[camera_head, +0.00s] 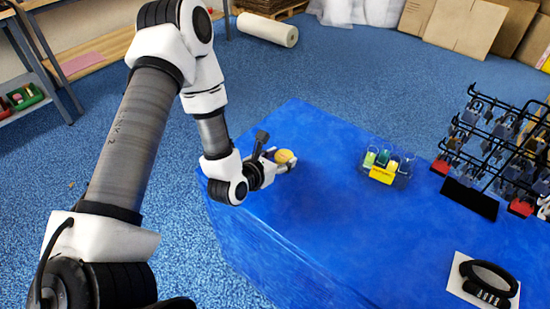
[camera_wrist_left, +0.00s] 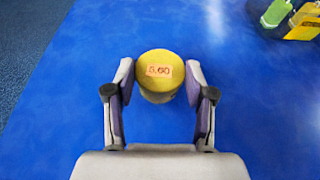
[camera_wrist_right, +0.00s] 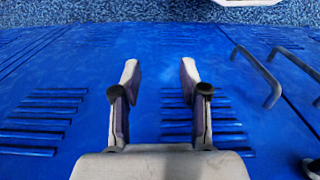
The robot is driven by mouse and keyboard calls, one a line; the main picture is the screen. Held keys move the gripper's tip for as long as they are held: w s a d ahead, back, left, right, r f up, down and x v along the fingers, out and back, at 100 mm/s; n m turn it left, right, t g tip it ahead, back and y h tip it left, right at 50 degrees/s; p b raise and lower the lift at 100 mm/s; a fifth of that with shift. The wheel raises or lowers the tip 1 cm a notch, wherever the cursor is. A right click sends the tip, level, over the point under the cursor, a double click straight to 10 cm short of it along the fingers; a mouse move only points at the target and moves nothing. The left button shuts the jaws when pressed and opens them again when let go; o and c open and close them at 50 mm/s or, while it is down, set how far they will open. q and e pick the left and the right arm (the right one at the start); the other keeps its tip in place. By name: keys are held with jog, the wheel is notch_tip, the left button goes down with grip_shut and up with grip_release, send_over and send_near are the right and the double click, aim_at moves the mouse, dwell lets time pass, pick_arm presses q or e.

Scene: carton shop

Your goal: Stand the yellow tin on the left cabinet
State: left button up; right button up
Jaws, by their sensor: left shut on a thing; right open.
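The yellow tin (camera_head: 285,156) is at the far left part of the blue-covered table. In the left wrist view the tin (camera_wrist_left: 160,72) is round, with a "5.00" label on its top, and sits between the two fingers. My left gripper (camera_head: 279,162) is shut on the tin. I cannot tell whether the tin touches the table. My right gripper (camera_wrist_right: 160,72) is open and empty in the right wrist view, in front of a blue surface with slots and handles. It is out of the head view. I cannot make out the left cabinet for certain.
A clear holder (camera_head: 387,165) with small coloured items and a yellow label stands mid-table. A black rack (camera_head: 500,140) of padlocks is at the right. A black cable lock (camera_head: 488,280) lies on a white card. The table (camera_head: 320,220) is clear around the tin.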

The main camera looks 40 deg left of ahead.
pick_arm(q)
jog(key=shift+s+d+r, duration=0.15)
jog(key=shift+s, duration=0.05)
jog(key=o, duration=1.3)
jog(key=shift+f, duration=0.2)
